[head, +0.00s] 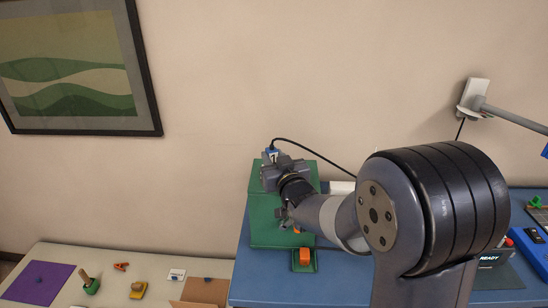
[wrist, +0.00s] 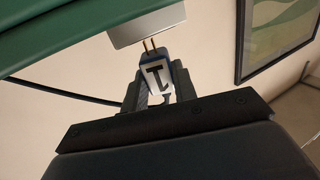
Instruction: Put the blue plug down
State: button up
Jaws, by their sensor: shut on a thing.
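The blue plug (head: 271,153) is between the jaws of my gripper (head: 274,166), above the top of the green cabinet (head: 270,232). In the wrist view the plug (wrist: 155,76) has a white face marked "1", and my gripper (wrist: 157,88) is shut on its sides. Its two metal prongs point toward a pale box (wrist: 146,26); I cannot tell if they touch it. A black cable (head: 318,152) runs from the plug to the right, down behind my arm.
The green cabinet stands on a blue desk (head: 305,288). An orange block (head: 304,254) is at its front. A black box marked "READY" (head: 492,259) is at right, a white wall fixture (head: 474,95) above. A pale table (head: 125,297) at left holds a purple mat (head: 40,281) and small items.

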jog(key=shift+f+b, duration=0.4)
jog(key=shift+b, duration=0.15)
jog(key=o, duration=1)
jog(key=shift+r, duration=0.1)
jog(key=shift+r+p, duration=0.4)
jog(key=shift+p, duration=0.3)
jog(key=b+v, duration=0.3)
jog(key=v, duration=0.9)
jog(key=shift+f, duration=0.1)
